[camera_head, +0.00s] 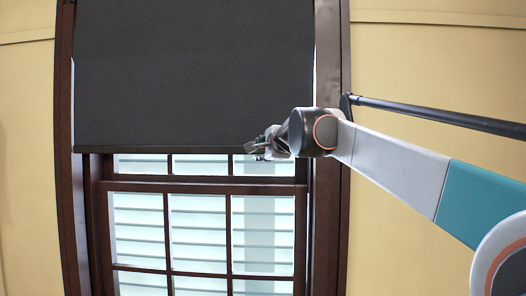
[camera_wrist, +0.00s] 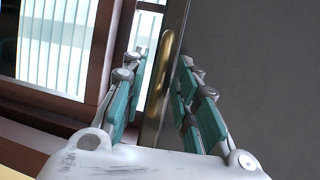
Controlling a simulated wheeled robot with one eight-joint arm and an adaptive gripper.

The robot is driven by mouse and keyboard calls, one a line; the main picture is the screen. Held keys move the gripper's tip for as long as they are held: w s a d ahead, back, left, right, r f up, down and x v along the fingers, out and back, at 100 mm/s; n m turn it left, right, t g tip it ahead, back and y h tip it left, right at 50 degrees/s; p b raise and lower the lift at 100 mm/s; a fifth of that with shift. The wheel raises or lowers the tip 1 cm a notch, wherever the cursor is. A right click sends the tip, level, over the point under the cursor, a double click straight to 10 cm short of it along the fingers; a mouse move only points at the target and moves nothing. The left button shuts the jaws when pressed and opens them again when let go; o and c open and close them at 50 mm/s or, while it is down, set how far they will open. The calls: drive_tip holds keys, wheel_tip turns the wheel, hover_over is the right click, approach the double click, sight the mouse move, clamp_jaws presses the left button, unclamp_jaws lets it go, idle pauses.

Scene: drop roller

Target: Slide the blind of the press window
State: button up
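The dark grey blind (camera_head: 190,75) covers the upper part of the window (camera_head: 200,225), and its bottom bar (camera_head: 150,149) hangs level above the lower panes. My gripper (camera_head: 262,148) is at the right end of this bottom bar in the head view. In the wrist view, my gripper (camera_wrist: 160,75) has its two fingers apart, one on each side of the bottom bar (camera_wrist: 172,50). A brass-coloured handle (camera_wrist: 166,60) on the bar lies between the fingers. I see a gap beside the left finger; contact on the right finger is unclear.
The dark brown window frame (camera_head: 328,220) stands just right of my gripper. A black rod (camera_head: 430,114) runs across the yellow wall (camera_head: 430,70) on the right, above my arm. Below the bar are glass panes with wooden muntins.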

idle(0.3)
drive_tip(key=v, duration=1.2)
